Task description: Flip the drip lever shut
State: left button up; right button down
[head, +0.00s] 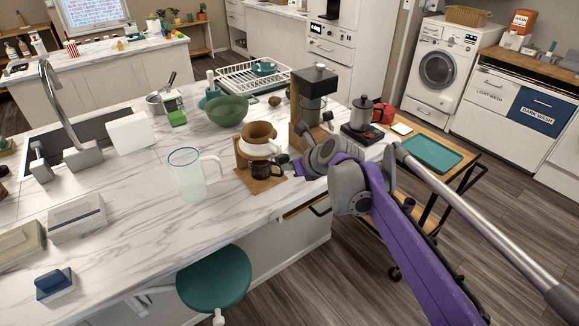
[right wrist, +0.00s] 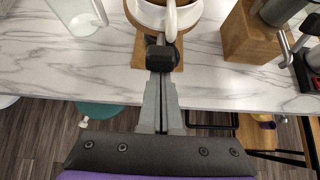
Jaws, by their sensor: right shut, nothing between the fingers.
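A coffee dripper with a brown upper cone and white lower body (head: 259,141) stands over a wooden base (head: 248,182) on the marble counter. The right wrist view shows its white body and handle (right wrist: 170,18) at the top. A dark cup-like thing (head: 266,169) is low at the dripper's front. My right gripper (head: 287,162) is shut and empty, close in front of the dripper. My left gripper is out of view.
A glass pitcher (head: 190,174) stands left of the dripper. A wood-sided grinder (head: 312,100) and a kettle on a black scale (head: 363,115) stand to the right. A green bowl (head: 226,109) is behind. The counter's front left is partly clear.

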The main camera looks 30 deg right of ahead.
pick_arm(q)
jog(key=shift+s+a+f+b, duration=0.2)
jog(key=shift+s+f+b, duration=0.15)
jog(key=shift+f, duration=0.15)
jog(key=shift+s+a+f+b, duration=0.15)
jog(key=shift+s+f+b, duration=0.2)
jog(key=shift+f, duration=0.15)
pick_arm(e)
jog(key=s+r, duration=0.3)
jog(key=s, duration=0.5)
jog(key=shift+s+d+r, duration=0.3)
jog(key=shift+s, duration=0.1)
jog(key=shift+a, duration=0.1)
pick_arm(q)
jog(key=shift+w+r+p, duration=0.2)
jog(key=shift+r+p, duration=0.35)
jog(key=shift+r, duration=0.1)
pick_arm(e)
jog(key=s+a+f+n+g, duration=0.2)
jog(key=s+a+f+n, duration=0.6)
jog(key=n, duration=0.9)
jog(key=s+a+f+n+g, duration=0.2)
jog(key=s+a+f+n, duration=0.6)
jog(key=n, duration=1)
notch_tip(320, 180, down, 4)
jog(key=s, duration=0.2)
jog(key=shift+s+a+g+h, duration=0.35)
jog(key=shift+g+h, duration=0.05)
